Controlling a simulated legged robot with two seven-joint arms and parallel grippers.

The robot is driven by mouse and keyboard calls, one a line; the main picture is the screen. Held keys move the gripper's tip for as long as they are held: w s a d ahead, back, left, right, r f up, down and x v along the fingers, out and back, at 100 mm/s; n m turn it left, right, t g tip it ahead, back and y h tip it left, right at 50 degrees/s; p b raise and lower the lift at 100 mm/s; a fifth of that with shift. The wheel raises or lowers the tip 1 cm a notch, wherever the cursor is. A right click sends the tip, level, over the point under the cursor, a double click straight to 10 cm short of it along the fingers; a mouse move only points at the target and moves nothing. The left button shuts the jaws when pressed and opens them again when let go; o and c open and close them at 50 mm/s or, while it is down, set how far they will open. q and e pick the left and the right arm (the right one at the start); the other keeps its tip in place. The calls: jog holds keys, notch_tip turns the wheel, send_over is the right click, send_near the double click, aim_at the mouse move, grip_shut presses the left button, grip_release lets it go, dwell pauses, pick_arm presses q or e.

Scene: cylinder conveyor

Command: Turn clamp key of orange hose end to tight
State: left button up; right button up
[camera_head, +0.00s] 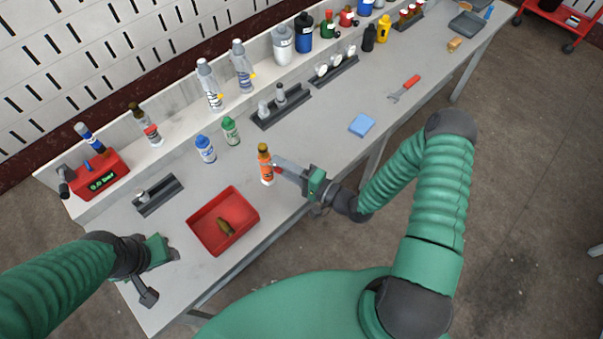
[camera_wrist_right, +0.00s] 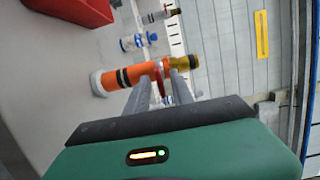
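The orange hose end (camera_head: 266,173) stands upright on the grey table, right of the red tray, with a brass-coloured top. In the right wrist view, the hose end (camera_wrist_right: 132,76) lies across the picture, with a black band and a red clamp part (camera_wrist_right: 160,76) near the brass fitting (camera_wrist_right: 183,63). My right gripper (camera_head: 277,163) reaches it from the right. Its two fingers (camera_wrist_right: 162,84) are apart, with the red part between or just beyond their tips; I cannot tell whether they touch it. My left gripper (camera_head: 160,268) is over the table's near left corner, its fingers unclear.
A red tray (camera_head: 246,197) holding a brass-coloured piece stands left of the hose end. Blue-capped (camera_head: 205,150) and green-capped (camera_head: 230,131) bottles stand behind it. A blue block (camera_head: 361,125) and red-handled wrench (camera_head: 404,89) lie right. The table between them is clear.

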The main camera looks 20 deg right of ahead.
jog(key=b+v, duration=0.1)
jog(key=v, duration=1.5)
jog(key=shift+s+d, duration=0.3)
jog(key=shift+f, duration=0.1)
